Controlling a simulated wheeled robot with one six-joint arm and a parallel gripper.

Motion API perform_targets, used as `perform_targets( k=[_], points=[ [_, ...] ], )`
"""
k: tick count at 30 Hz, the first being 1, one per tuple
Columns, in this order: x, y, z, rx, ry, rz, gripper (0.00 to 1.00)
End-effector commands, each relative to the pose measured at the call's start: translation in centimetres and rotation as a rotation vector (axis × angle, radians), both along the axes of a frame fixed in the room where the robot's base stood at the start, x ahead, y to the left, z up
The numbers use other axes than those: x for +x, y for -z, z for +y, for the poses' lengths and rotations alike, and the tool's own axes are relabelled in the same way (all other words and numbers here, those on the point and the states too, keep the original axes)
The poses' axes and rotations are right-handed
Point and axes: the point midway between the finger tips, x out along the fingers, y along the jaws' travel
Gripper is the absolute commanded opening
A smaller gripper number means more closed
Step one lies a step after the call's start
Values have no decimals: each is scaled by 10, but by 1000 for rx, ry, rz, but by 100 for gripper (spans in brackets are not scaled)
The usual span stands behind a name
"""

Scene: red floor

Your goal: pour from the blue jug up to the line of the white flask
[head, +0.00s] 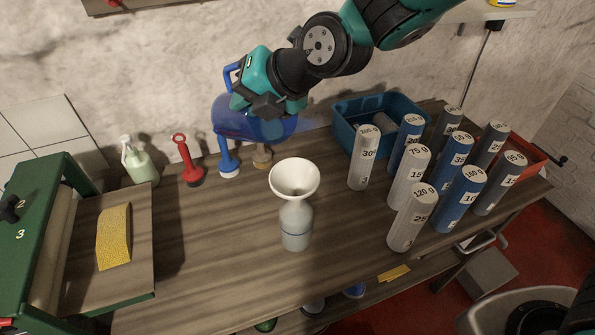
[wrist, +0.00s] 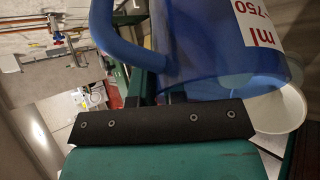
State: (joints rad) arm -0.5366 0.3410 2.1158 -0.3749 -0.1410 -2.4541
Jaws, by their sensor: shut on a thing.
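The blue jug (head: 228,118) is in my gripper (head: 272,104), raised above the back of the bench. In the wrist view the jug (wrist: 205,50) fills the upper middle, with its handle at left and a white label with red print. The jug looks tilted; its contents cannot be made out. The white flask (head: 296,222) stands upright on the bench, in front of and to the right of the jug, with a dark line around its body. A white funnel (head: 295,178) sits in its neck. A white rim beyond the jug in the wrist view (wrist: 280,112) looks like this funnel.
Several grey and blue labelled cylinders (head: 411,218) stand at the right, near a blue bin (head: 346,133). A green bottle (head: 138,162), red (head: 188,172) and blue (head: 228,165) tools stand at the back left. A green machine (head: 30,235) and yellow sponge (head: 114,237) are at left.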

Motion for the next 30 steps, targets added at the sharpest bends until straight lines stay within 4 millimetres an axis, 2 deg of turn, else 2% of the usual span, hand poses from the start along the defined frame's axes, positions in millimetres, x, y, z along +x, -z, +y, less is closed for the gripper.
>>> perform_targets(
  k=[30],
  points=[
    [-2,-4,-1,42,-2,-54,0]
  ],
)
